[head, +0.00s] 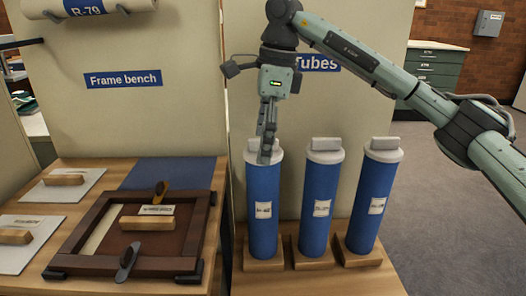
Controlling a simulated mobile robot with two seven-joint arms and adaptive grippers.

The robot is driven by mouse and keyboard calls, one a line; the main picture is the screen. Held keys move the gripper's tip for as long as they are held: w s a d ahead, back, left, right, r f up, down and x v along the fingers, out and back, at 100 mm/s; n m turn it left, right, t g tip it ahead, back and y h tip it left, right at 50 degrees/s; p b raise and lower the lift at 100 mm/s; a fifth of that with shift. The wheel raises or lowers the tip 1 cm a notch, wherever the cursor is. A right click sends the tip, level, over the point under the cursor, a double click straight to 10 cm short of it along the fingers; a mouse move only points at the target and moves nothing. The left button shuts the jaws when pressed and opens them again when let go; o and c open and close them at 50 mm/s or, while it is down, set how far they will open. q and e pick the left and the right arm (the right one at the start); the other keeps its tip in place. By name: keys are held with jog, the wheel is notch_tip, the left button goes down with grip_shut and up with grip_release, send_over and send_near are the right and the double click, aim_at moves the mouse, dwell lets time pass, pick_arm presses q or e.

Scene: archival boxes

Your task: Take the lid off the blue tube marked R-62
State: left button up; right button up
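Three blue tubes with pale lids stand upright on wooden bases. The left tube (263,225) has a small label that seems to end in 62. The labels on the middle tube (320,185) and right tube (370,190) are too small to read surely. The left tube's lid (252,157) is seated on its top. My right gripper (266,158) points down at this lid, its fingers in front of the lid's grip block. They overlap in the view, so I cannot tell whether they are open or shut on it. My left gripper is not in view.
A frame bench on the left holds a dark wooden frame (66,262) and several wooden-handled pieces. A panel with the Tubes sign (318,63) stands behind the tubes. A rolled tube marked R-79 (86,11) hangs upper left. Grey floor (440,230) lies open at right.

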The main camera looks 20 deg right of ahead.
jog(key=c, duration=0.9)
